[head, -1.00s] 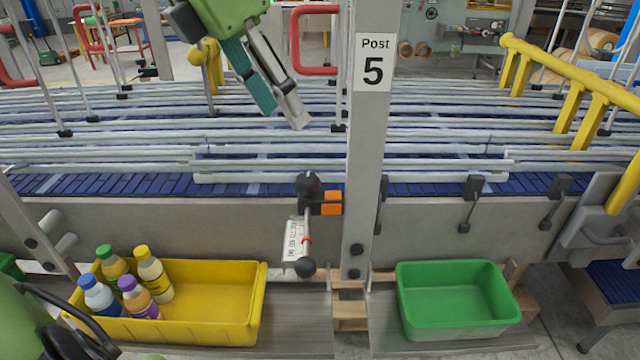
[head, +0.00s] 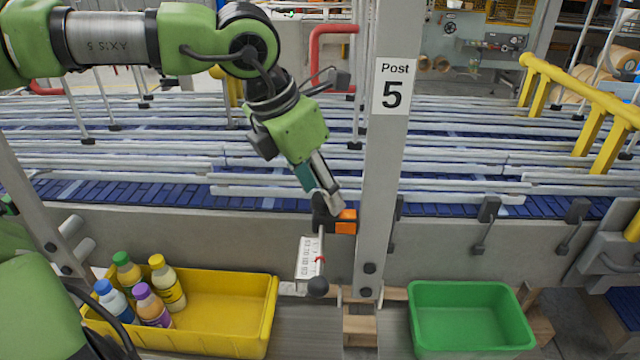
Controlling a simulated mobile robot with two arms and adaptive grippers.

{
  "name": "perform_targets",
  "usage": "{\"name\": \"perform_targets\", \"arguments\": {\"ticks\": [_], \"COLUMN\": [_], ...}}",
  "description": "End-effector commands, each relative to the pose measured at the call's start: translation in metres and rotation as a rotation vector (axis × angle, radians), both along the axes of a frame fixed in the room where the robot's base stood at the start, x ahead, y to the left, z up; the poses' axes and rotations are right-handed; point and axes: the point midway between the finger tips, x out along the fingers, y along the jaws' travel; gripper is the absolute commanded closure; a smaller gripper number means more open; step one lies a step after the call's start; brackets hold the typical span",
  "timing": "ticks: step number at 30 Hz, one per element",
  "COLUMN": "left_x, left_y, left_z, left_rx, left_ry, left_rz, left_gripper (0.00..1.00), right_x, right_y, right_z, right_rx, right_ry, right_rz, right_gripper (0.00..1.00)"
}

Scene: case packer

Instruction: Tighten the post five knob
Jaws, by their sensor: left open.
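The post five knob (head: 321,222) is black and sits beside an orange block (head: 346,222), just left of the lower part of post 5 (head: 383,170). A thin rod hangs below it with a black ball (head: 318,287) at its end and a white label (head: 307,258) beside it. My left gripper (head: 325,192) points down at the knob, with its fingertips at the knob's top and partly hiding it. The gripper is open; I cannot tell whether it touches the knob. My right gripper is not in view.
A yellow bin (head: 268,318) with several bottles stands at the lower left, and an empty green bin (head: 470,292) at the lower right. Conveyor rails run behind the post. A yellow guard rail (head: 570,88) is at the right.

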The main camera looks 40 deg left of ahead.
Motion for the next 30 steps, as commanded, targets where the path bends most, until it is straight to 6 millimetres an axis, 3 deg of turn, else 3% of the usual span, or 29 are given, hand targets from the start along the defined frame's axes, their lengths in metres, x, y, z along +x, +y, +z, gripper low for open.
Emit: {"name": "perform_targets", "arguments": {"ticks": [11,16,30], "left_x": [0.002,0.002,0.003], "left_y": [-0.001,-0.001,-0.001], "left_z": [-0.007,-0.007,-0.007], "left_rx": [-0.001,-0.001,-0.002], "left_ry": [0.0,0.0,0.001], "left_rz": [-0.001,-0.001,-0.072], "left_gripper": [0.57,0.95,0.95], "right_x": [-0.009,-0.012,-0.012], "right_y": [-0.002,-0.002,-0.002], "right_z": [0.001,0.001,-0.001], "right_rx": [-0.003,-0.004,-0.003], "right_ry": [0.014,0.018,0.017], "right_rz": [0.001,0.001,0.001], "right_gripper": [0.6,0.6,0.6]}}
